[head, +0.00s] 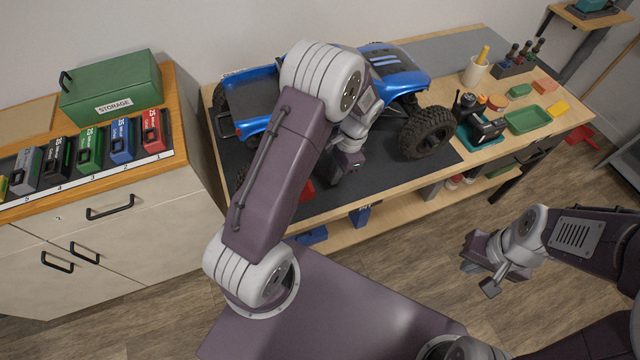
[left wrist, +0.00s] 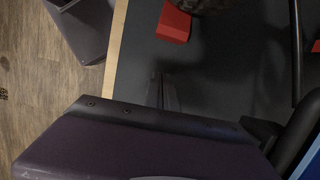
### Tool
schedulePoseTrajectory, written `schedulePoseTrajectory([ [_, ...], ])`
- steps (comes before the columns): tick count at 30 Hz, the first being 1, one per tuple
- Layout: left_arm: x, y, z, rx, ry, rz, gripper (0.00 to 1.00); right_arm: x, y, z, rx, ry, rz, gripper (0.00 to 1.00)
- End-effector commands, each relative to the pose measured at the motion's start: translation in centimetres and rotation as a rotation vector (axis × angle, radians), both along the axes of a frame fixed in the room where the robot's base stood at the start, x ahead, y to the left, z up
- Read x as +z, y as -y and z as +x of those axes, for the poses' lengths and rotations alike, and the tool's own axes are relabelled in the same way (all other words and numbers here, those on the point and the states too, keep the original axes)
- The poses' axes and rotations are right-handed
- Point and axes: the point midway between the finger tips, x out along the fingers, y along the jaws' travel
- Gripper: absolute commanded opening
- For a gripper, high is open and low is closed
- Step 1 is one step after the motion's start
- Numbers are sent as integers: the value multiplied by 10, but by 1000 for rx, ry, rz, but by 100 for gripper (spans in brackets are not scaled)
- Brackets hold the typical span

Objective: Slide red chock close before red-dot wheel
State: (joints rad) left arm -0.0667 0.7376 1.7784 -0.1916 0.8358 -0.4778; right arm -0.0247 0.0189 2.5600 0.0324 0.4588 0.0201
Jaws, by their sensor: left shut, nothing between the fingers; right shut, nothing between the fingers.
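A blue RC crawler truck (head: 405,68) stands on the dark mat of the workbench. Its big right wheel (head: 427,133) is in plain view; I see no red dot on it. A red chock (head: 307,191) lies on the mat, partly behind my left arm. In the left wrist view the red chock (left wrist: 174,22) lies at the top, close beside a dark tyre (left wrist: 205,4) cut by the frame edge. My left gripper (head: 347,163) is shut and empty, low over the mat, apart from the chock. My right gripper (head: 480,277) is shut and empty over the floor.
A second red piece (left wrist: 316,46) shows at the right edge of the left wrist view. The bench's right side holds a green tray (head: 528,119) and small tools. A cabinet with a green storage box (head: 112,88) stands left. Bare mat surrounds my left fingers.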

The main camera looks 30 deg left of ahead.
Motion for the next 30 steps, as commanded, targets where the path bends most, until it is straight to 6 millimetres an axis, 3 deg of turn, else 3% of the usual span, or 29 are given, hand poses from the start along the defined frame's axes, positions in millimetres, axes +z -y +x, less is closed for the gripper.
schedulePoseTrajectory([
  [2,-18,-3,-5,2,-5,0,0,-3,0,0,0,0,0,0],
  [10,-16,-25,-31,2,0,0,0,-1,0,0,0,0,0,0],
  [23,-16,-29,-36,2,0,-1,0,0,0,0,0,0,0,0],
  [30,-15,-43,-53,2,-2,0,0,9,0,0,0,0,0,0],
])
